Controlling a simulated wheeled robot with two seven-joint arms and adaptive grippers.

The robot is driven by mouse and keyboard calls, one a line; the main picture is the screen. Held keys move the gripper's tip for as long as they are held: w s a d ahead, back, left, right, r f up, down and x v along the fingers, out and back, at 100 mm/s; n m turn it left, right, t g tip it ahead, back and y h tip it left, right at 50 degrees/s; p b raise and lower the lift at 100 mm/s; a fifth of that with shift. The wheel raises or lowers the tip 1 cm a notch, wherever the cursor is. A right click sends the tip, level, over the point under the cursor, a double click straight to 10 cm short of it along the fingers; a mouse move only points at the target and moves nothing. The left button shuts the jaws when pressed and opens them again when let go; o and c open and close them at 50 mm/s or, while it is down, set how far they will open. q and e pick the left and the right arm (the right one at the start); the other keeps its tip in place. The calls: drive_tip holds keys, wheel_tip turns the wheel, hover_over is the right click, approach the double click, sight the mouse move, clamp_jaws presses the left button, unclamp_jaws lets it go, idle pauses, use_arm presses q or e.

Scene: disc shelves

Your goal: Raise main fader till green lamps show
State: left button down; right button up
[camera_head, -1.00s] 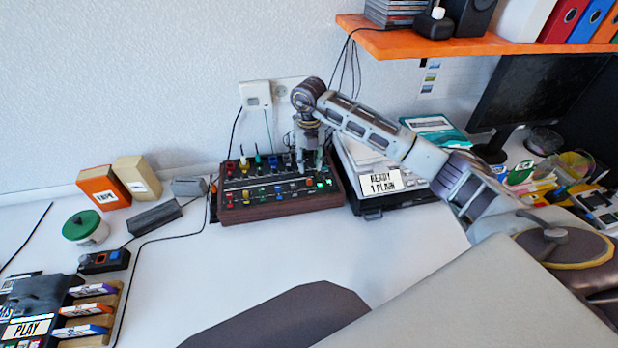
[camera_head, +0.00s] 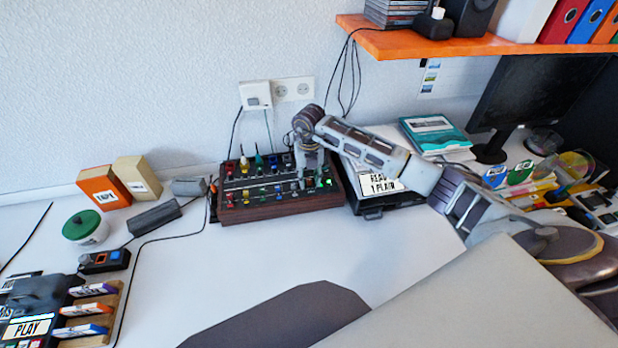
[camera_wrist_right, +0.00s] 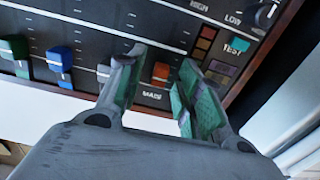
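The mixer (camera_head: 240,213) is a dark panel with wooden sides, standing on the desk against the wall. In the right wrist view the main fader (camera_wrist_right: 160,72) has an orange cap, just above the MAIN label (camera_wrist_right: 152,96) at the panel's near edge. My right gripper (camera_wrist_right: 158,62) is open, with its green-padded fingers on either side of the orange cap and gaps showing beside it. A column of small lamps (camera_wrist_right: 203,44) beside the fader looks dull red-brown, with no green clearly lit. The teal TEST button (camera_wrist_right: 236,45) is right of them. My left gripper is not in view.
A blue fader (camera_wrist_right: 60,60) and a white fader (camera_wrist_right: 104,70) stand left of the main fader. A black device with a READY 1 PLAIN sign (camera_head: 381,185) stands right of the mixer. An orange shelf (camera_head: 450,45) hangs above. The desk in front is clear.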

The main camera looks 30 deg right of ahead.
drive_tip(key=c, duration=0.4)
clamp_jaws()
drive_tip(key=shift+w, duration=0.1)
drive_tip(key=shift+w+d, duration=0.1)
drive_tip(key=shift+w, duration=0.3)
drive_tip(key=shift+w+b, duration=0.3)
drive_tip(key=shift+b, duration=0.05)
drive_tip(key=shift+w+d, duration=0.2)
drive_tip(key=shift+w, duration=0.2)
drive_tip(key=shift+c, duration=0.3)
unclamp_jaws()
drive_tip(key=o, duration=0.5)
drive_tip(key=shift+c, duration=0.2)
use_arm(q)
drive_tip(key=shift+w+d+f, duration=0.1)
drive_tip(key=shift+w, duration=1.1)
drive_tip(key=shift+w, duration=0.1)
